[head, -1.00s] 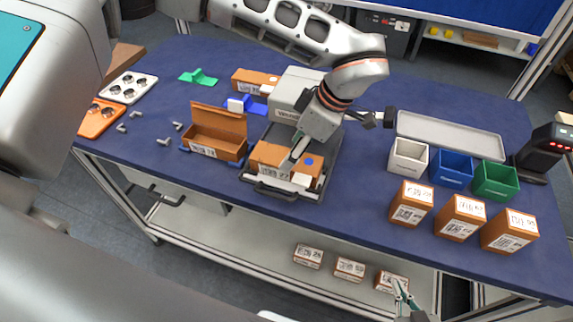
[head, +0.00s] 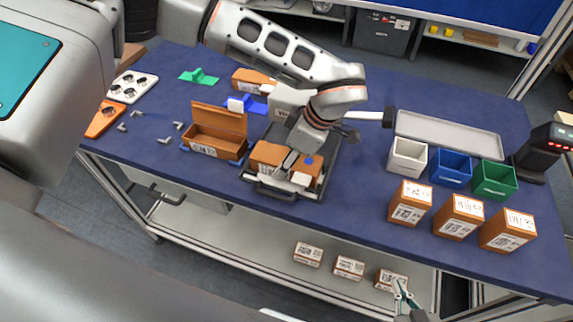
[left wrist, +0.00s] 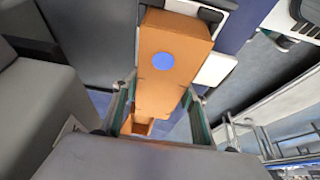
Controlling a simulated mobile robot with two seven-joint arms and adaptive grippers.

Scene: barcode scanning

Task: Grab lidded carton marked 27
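A closed orange-brown carton (head: 266,155) with a blue dot on top lies in a grey tray (head: 335,160) near the table's front edge. I cannot read a number on it. My left gripper (head: 288,161) reaches down over its middle and hides part of it. In the left wrist view the carton (left wrist: 162,85) lies between my left fingers (left wrist: 160,100), one on each side. I cannot tell whether they press on it. My right gripper (head: 400,287) is low at the front right, by the lower shelf, apart from that carton; its opening is unclear.
An open carton (head: 215,144) stands left of the tray, and another carton (head: 254,80) lies behind. White (head: 408,155), blue (head: 452,167) and green (head: 494,180) bins stand right, behind three labelled cartons (head: 459,218). A scanner (head: 545,150) stands far right. Table between tray and bins is clear.

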